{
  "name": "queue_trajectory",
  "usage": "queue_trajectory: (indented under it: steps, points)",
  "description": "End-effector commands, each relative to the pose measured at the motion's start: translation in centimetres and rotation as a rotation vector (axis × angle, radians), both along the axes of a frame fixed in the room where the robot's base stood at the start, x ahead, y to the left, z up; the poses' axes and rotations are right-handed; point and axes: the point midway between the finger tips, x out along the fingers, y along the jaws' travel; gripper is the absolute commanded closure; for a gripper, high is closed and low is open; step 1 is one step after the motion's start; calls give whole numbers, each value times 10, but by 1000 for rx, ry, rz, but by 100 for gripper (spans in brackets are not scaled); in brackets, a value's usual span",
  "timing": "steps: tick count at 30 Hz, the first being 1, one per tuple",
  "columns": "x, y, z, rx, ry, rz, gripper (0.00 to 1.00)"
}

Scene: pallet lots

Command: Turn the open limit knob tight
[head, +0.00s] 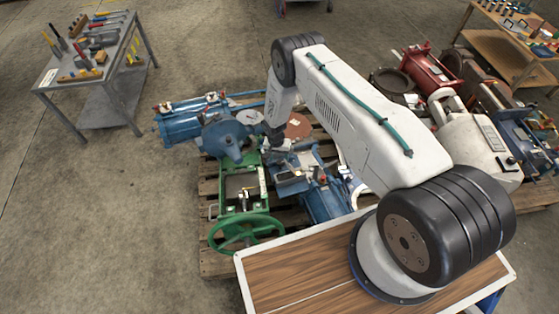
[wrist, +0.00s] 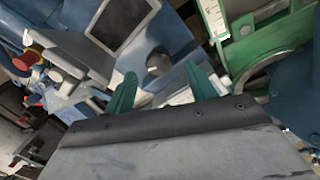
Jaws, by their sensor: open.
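My gripper (wrist: 160,74) shows in the wrist view with its two green fingers apart and nothing held between them. A grey rounded part (wrist: 158,62) on a blue housing shows beyond the gap. A red knob (wrist: 26,60) shows at the left of the wrist view, away from the fingers, with a second red part above it. I cannot tell which part is the open limit knob. In the head view the blue actuator (head: 325,200) with a small screen lies on the pallet beside the green handwheel valve (head: 243,190). My fingers are not clear there.
The pallet (head: 215,265) is crowded with blue and green machine parts close together. A red machine (head: 430,72) stands on another pallet at the right. A tool table (head: 95,60) stands at the upper left. The floor at the left is clear.

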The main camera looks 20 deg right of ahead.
Motion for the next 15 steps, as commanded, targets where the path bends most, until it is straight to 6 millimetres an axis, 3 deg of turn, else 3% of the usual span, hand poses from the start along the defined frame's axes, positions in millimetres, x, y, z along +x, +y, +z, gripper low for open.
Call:
queue_trajectory:
  steps: [6, 15]
  points:
    - [2, 3, 35, 0, 0, 0, 44]
    - [2, 4, 45, 0, 1, 0, 44]
